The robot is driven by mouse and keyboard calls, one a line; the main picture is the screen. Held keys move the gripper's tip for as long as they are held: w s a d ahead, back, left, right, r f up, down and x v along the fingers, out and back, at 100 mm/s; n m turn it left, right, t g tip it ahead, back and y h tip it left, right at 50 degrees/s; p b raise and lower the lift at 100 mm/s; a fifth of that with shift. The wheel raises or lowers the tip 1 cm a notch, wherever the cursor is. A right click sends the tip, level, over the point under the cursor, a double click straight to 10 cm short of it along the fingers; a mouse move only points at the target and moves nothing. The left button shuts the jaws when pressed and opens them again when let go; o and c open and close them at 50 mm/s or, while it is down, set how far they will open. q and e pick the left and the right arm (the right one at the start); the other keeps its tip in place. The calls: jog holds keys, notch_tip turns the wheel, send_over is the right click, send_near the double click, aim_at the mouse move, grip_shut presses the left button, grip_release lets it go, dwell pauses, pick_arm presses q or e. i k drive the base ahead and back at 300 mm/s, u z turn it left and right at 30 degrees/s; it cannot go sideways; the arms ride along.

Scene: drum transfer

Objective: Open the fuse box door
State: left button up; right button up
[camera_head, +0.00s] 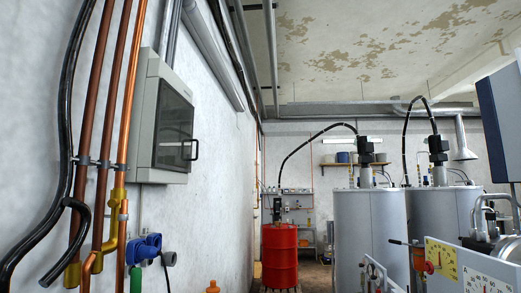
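The fuse box (146,120) is a light grey wall-mounted cabinet on the left wall. Its door (173,125) has a dark, see-through panel and appears shut.
Copper pipes (104,130) and a black hose run up the wall left of the box. Blue plug fittings (145,248) sit below it. A red drum (279,257) stands further back. Large grey tanks (368,230) and a control panel (470,268) fill the right.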

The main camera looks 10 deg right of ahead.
aim_at(175, 140)
jog(key=z, duration=0.8)
jog(key=i, duration=3.75)
jog(key=u, duration=1.1)
